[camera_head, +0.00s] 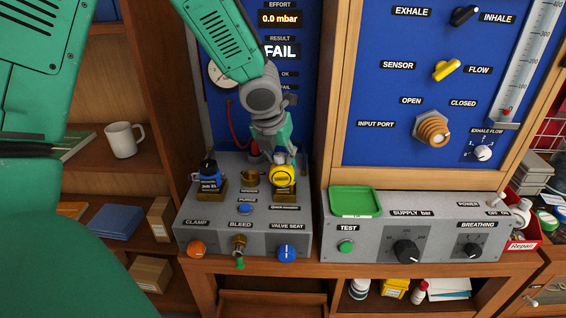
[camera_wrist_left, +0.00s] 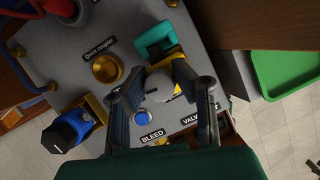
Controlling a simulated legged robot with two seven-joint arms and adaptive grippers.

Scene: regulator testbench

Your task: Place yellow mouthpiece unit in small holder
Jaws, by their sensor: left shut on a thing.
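The yellow mouthpiece unit (camera_head: 283,177) is at the right of the grey bench panel, upright, directly over a small brass holder (camera_head: 286,197). From the head I cannot tell whether it is fully seated. My left gripper (camera_head: 280,157) reaches down from above and is shut on its top. In the left wrist view the fingers (camera_wrist_left: 165,78) close around the unit's pale top part, with yellow (camera_wrist_left: 180,66) showing beyond; they hide much of it and its holder. My right gripper is not in view.
A blue unit (camera_head: 209,173) stands in another brass holder at the panel's left. Clamp, bleed and valve seat knobs line the front. A green tray (camera_head: 355,201) sits to the right. The display reads FAIL.

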